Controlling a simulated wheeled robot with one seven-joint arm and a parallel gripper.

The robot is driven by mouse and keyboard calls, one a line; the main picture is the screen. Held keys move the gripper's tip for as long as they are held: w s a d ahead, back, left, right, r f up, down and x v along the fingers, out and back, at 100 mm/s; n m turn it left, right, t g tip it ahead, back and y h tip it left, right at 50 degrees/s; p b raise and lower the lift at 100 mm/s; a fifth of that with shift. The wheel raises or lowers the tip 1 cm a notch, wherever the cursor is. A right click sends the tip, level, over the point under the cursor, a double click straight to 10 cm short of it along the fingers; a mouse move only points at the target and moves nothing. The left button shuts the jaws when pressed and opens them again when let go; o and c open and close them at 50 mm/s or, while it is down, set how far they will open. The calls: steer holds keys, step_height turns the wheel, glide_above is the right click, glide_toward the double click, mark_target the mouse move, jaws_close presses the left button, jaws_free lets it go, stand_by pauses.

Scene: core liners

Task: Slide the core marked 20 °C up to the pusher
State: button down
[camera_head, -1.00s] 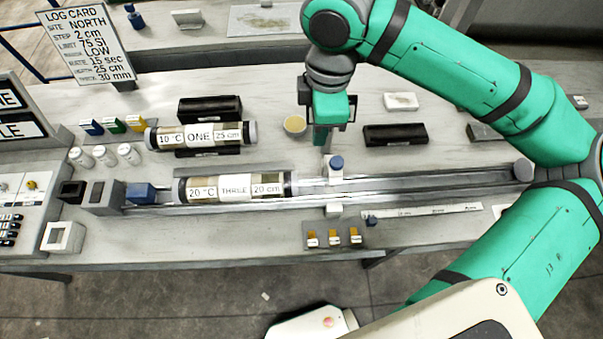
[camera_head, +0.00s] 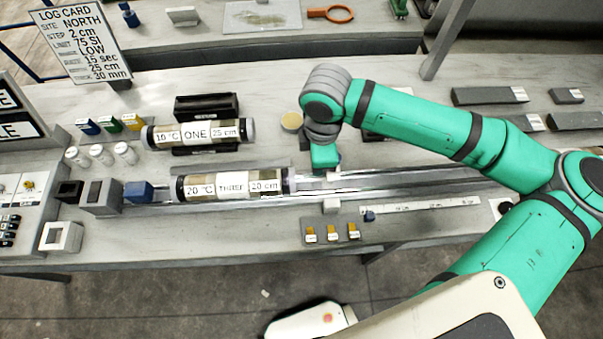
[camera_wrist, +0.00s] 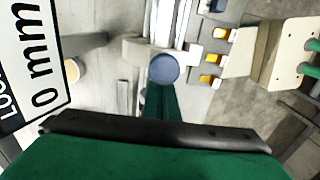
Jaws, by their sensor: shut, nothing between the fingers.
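The core marked 20 °C (camera_head: 230,185), labelled THREE and 20 cm, lies along a metal rail (camera_head: 420,180). Its left end is a short gap from the blue pusher block (camera_head: 139,191). My gripper (camera_head: 323,160) is just right of the core's right end, low over the rail. The core is not clearly visible in the wrist view.
Core ONE (camera_head: 198,133), marked 10 °C, lies on a dark cradle behind the rail. Three white vials (camera_head: 102,153) stand left of it. Small orange-topped pieces (camera_head: 332,233) and a ruler strip (camera_head: 430,208) lie in front of the rail. The rail's right part is bare.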

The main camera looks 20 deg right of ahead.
step_height(320, 180, down, 5)
steer(key=a, duration=0.1)
steer(key=w+a, duration=0.1)
steer(key=a, duration=0.1)
steer(key=shift+w, duration=0.15)
steer(key=shift+a, duration=0.55)
steer(key=shift+d, duration=0.25)
steer(key=shift+a, duration=0.1)
